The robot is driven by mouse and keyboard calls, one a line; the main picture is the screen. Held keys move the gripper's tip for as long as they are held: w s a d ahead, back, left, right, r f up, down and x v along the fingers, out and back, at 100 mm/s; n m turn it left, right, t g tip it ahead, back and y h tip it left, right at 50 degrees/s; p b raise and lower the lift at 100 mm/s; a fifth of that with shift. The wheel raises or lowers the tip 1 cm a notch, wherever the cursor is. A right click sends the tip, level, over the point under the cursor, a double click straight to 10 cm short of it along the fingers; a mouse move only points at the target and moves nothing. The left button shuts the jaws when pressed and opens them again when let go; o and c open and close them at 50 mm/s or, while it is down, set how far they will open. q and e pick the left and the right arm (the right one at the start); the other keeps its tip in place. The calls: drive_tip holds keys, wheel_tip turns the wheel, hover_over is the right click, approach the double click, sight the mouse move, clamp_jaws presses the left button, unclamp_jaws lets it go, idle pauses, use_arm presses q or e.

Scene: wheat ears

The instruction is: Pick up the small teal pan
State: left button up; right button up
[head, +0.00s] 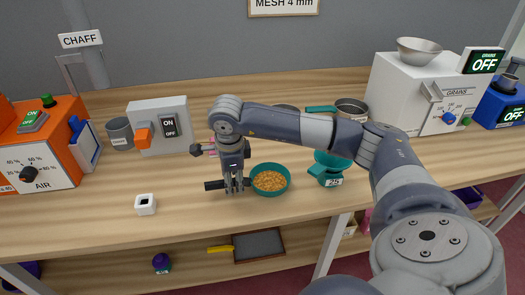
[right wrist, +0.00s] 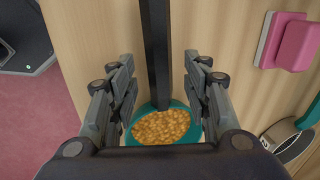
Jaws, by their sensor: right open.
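The small teal pan (head: 286,190) sits on the wooden bench, filled with golden grain. Its black handle (head: 213,185) points left in the head view. My right gripper (head: 236,187) points down over the handle, just left of the pan bowl. In the right wrist view the open fingers (right wrist: 158,105) stand on both sides of the black handle (right wrist: 155,50), with gaps between. The grain-filled pan (right wrist: 193,130) shows near the palm, partly hidden by the gripper. My left gripper is in neither view.
A teal container labelled 25 (head: 328,180) stands right of the pan. The bench's front edge (head: 200,227) is near.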

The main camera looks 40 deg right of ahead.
drive_tip(key=shift+w+d+f, duration=0.1)
drive_tip(key=shift+w+f, duration=0.1)
drive_tip(key=shift+f, duration=0.95)
clamp_jaws()
drive_tip(key=shift+r, duration=0.2)
drive_tip(key=shift+r+b, duration=0.65)
drive_tip(key=shift+r, duration=0.7)
drive_tip(key=shift+s+r, duration=0.2)
drive_tip(key=s+a+r+b, duration=0.1)
drive_tip(key=s+a+b, duration=0.3)
drive_tip(key=s, duration=0.9)
drive_tip(key=a, duration=0.3)
drive_tip(key=shift+s+a+r, duration=0.15)
drive_tip(key=shift+s+r, duration=0.15)
drive_tip(key=shift+s, duration=0.1)
